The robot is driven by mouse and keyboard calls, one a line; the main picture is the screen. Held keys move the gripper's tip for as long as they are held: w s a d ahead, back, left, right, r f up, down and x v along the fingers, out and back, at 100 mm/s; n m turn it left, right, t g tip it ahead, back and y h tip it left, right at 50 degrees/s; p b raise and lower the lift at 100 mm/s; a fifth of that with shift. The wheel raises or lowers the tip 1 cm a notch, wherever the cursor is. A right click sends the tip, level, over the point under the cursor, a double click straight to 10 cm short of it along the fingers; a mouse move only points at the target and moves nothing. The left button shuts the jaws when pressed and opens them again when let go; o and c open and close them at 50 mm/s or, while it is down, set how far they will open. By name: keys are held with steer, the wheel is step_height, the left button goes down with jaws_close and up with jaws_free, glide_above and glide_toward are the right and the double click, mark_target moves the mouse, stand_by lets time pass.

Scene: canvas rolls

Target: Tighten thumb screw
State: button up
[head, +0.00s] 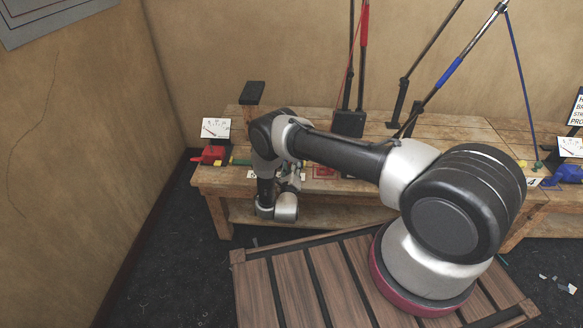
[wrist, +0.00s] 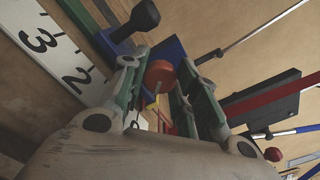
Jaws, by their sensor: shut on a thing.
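A round orange-red knob (wrist: 159,72), which looks like the thumb screw's head, shows in the wrist view in front of a blue block (wrist: 168,51). My gripper (wrist: 157,80) has its two green-and-grey fingers on either side of this knob and is shut on it. The screw's shaft and the contact at the fingertips are not clear. In the head view my wrist and arm cover this part of the workbench (head: 446,128), so the knob cannot be made out there.
A white board with large black numbers (wrist: 62,55) and a black-knobbed piece (wrist: 136,22) lie left of the fingers in the wrist view. A dark block and red bar (wrist: 262,100) are at right. Tall poles (head: 362,60) stand on the bench; a red clamp-like thing (head: 209,154) is at its left end.

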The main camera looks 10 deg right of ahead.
steer(key=shift+s+f, duration=0.1)
stand_by(0.3)
steer(key=o, duration=1)
steer(key=v, duration=1.2)
